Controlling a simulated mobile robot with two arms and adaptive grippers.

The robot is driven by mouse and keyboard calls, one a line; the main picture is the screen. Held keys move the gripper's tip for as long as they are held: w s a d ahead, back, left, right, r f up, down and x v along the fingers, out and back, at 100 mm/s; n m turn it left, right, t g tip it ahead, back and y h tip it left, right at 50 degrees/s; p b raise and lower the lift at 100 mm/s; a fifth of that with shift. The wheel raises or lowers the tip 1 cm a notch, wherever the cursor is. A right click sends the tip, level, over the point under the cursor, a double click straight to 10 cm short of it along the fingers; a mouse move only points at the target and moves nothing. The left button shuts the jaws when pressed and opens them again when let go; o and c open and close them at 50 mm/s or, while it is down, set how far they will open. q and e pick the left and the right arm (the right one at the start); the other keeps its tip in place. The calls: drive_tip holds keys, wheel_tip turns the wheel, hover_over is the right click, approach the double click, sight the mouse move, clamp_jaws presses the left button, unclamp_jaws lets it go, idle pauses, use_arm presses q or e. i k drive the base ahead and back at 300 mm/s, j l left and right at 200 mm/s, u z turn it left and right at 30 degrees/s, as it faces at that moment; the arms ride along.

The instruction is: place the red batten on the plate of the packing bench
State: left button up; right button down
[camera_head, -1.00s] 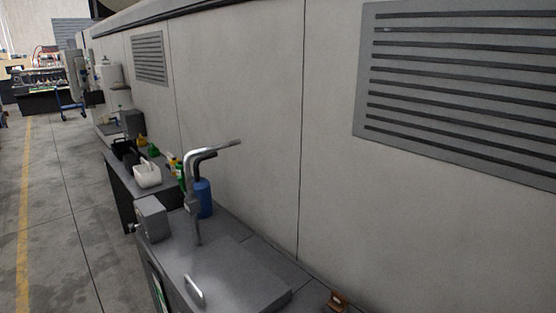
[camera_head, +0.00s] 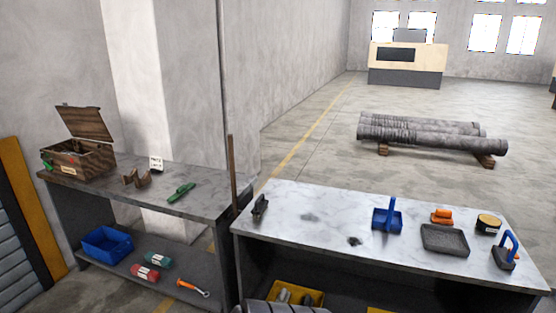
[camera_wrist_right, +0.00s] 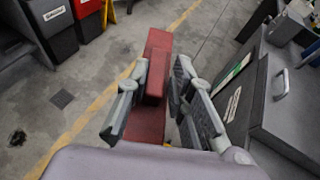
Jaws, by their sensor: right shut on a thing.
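In the right wrist view, my right gripper (camera_wrist_right: 161,76) is shut on the red batten (camera_wrist_right: 158,48), a long red block that runs lengthwise between the fingers and out past their tips. It is held above the concrete floor. The batten does not show in the head view. The head view shows two benches, a left one (camera_head: 210,206) with a small white sign (camera_head: 156,164) and a right one (camera_head: 310,215) with a pale marbled top. I cannot read the sign or tell which is the packing bench. No plate is clearly identifiable. My left gripper is not in view.
The left bench holds an open wooden chest (camera_head: 80,160), wooden brackets and a green tool (camera_head: 181,192). The right bench holds a dark tray (camera_head: 445,240) and blue tools. Long rollers (camera_head: 430,138) lie on the floor behind. In the wrist view a grey cabinet (camera_wrist_right: 285,110) stands close right.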

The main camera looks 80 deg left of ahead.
sight(203, 197)
drive_tip(key=k+j+u, duration=0.1)
drive_tip(key=j+u, duration=0.15)
drive_tip(key=u, duration=0.25)
drive_tip(key=j+u, duration=0.3)
drive_tip(key=u, duration=0.2)
drive_tip(key=j+u, duration=0.65)
drive_tip(key=u, duration=0.3)
drive_tip(key=i+j+u, duration=0.2)
drive_tip(key=j, duration=0.45)
drive_tip(key=i+j+u, duration=0.2)
drive_tip(key=i+j, duration=0.15)
drive_tip(key=j, duration=0.2)
drive_tip(key=i+j+u, duration=0.2)
drive_tip(key=i+j, duration=0.15)
drive_tip(key=j, duration=0.2)
drive_tip(key=i+j+u, duration=0.15)
drive_tip(key=i+j, duration=0.2)
drive_tip(key=j, duration=0.15)
